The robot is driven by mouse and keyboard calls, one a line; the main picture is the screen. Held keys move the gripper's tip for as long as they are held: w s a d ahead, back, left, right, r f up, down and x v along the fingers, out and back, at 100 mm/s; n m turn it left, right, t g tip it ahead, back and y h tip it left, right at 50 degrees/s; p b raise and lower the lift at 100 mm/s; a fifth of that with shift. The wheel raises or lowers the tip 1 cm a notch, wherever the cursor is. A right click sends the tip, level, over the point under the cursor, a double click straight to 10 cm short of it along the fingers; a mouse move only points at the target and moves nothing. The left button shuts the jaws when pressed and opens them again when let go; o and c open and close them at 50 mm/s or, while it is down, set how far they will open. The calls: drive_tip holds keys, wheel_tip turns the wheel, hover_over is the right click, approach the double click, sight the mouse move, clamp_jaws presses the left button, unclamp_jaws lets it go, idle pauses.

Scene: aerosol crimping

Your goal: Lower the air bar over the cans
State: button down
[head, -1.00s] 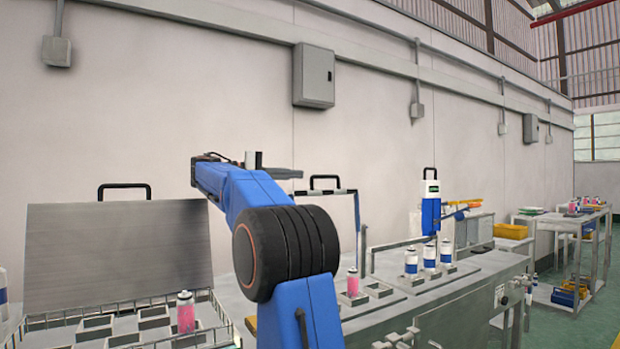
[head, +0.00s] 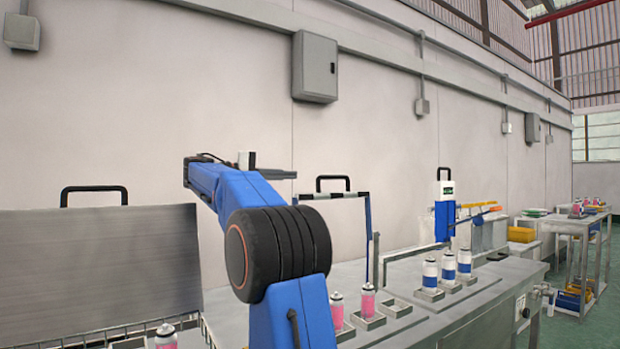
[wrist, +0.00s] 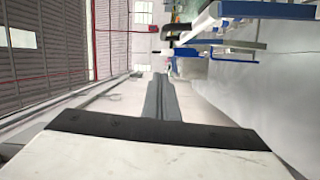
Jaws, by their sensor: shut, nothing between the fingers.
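A raised blue frame with a black-and-white striped top bar and a black handle, which looks like the air bar (head: 334,195), stands over the bench behind my arm in the head view. Pink cans (head: 367,301) stand in square holders below and in front of it. Several white-and-blue cans (head: 448,266) stand in holders farther right. My gripper (head: 284,174) is raised left of the frame, with its fingers together and empty. In the wrist view, the shut fingers (wrist: 157,92) point ahead; a black handle and blue-and-white bars show at upper right. My arm hides part of the bench.
A large metal lid (head: 100,268) with a black handle stands open at left, above a wire rack holding a pink can (head: 165,336). A blue-and-white handled tool (head: 445,212) stands upright over the bench at right. Shelving (head: 580,230) stands far right.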

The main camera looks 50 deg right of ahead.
sight(324, 177)
drive_tip(key=shift+s+d+f, duration=0.1)
drive_tip(key=shift+s+d, duration=1.05)
drive_tip(key=shift+s, duration=0.35)
drive_tip(key=shift+s+d+f, duration=0.1)
drive_tip(key=shift+s+d, duration=1.05)
drive_tip(key=shift+s, duration=0.35)
drive_tip(key=shift+s+d+f, duration=0.1)
drive_tip(key=shift+s+d, duration=1.05)
drive_tip(key=shift+s, duration=0.35)
